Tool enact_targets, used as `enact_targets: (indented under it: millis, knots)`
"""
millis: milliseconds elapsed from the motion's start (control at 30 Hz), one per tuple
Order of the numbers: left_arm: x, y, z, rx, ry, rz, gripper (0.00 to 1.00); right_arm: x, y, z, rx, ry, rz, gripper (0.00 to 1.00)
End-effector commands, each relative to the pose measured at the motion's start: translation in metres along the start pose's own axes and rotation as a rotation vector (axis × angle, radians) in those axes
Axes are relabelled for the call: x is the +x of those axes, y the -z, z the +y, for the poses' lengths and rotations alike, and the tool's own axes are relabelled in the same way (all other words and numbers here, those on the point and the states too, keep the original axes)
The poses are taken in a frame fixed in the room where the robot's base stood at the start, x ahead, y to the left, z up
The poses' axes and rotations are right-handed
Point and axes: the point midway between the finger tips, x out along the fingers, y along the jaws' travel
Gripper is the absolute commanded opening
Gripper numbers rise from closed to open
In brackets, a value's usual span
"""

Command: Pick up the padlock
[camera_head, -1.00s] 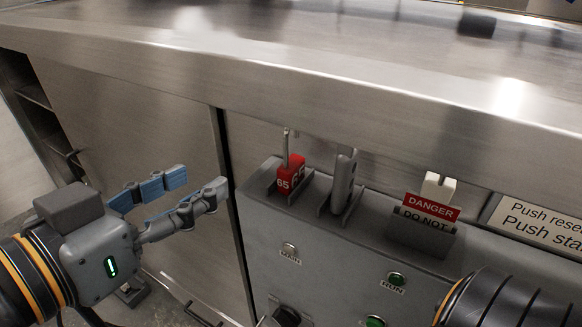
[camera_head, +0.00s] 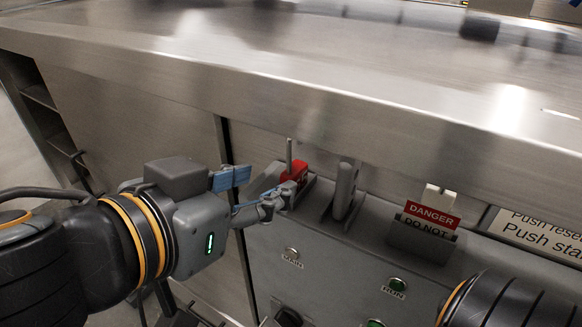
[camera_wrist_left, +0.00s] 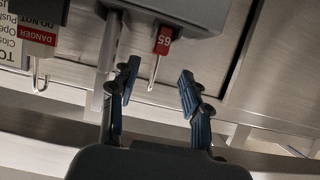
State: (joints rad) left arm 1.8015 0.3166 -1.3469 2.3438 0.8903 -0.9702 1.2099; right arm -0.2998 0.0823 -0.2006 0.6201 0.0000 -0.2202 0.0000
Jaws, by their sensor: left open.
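The red padlock (camera_head: 297,168) stands upright in a small holder on top of the grey panel, its thin shackle pointing up. In the head view, a fingertip of my left gripper (camera_head: 258,187) hides its lower part. My left gripper is open and comes from the left, close to the padlock. In the left wrist view the padlock (camera_wrist_left: 163,40) appears upside down, marked 65. Its shackle reaches down toward the gap between the open blue-padded fingers (camera_wrist_left: 159,82). I cannot tell if they touch it. My right gripper is out of view.
A grey upright hasp-like piece (camera_head: 345,190) stands in a slot right of the padlock. Farther right, a holder has red-and-white danger tags (camera_head: 432,215). The steel counter (camera_head: 250,80) overhangs above. Buttons (camera_head: 398,284) are on the panel front. My right arm shows at lower right.

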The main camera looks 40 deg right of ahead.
Motion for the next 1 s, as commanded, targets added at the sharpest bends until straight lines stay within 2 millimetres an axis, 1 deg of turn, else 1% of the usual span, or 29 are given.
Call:
enact_targets:
  millis: [33, 100, 233, 333, 467, 600, 700, 867, 900, 967, 1000]
  knots:
    - [0.008, 0.002, 0.0, 0.0, -0.002, -0.001, 0.47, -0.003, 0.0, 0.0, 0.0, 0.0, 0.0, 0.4]
    - [0.015, 0.001, 0.0, 0.0, -0.001, 0.0, 0.47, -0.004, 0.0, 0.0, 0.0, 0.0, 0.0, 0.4]
    - [0.023, 0.001, 0.0, 0.0, 0.0, 0.001, 0.47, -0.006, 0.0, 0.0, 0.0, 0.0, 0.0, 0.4]
    - [0.032, 0.001, 0.001, 0.001, 0.0, -0.001, 0.47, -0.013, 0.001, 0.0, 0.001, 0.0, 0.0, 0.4]
    - [0.052, -0.001, 0.001, 0.002, 0.0, -0.001, 0.47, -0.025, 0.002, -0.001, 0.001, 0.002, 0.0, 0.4]
    - [0.069, -0.003, 0.001, 0.001, 0.0, 0.0, 0.47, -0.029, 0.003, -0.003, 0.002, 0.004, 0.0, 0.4]
    - [0.073, -0.004, 0.001, 0.001, -0.001, 0.001, 0.47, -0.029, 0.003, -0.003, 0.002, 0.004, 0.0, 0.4]
    - [0.074, -0.004, 0.001, 0.001, 0.0, 0.002, 0.47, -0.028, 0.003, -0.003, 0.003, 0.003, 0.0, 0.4]
    - [0.074, -0.004, 0.001, 0.001, 0.0, 0.002, 0.45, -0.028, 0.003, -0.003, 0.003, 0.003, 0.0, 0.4]
    - [0.073, -0.004, 0.001, 0.001, 0.0, 0.002, 0.33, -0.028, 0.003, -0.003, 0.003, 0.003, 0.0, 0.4]
    - [0.073, -0.004, 0.001, 0.001, 0.0, 0.002, 0.25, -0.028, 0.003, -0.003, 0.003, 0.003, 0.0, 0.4]
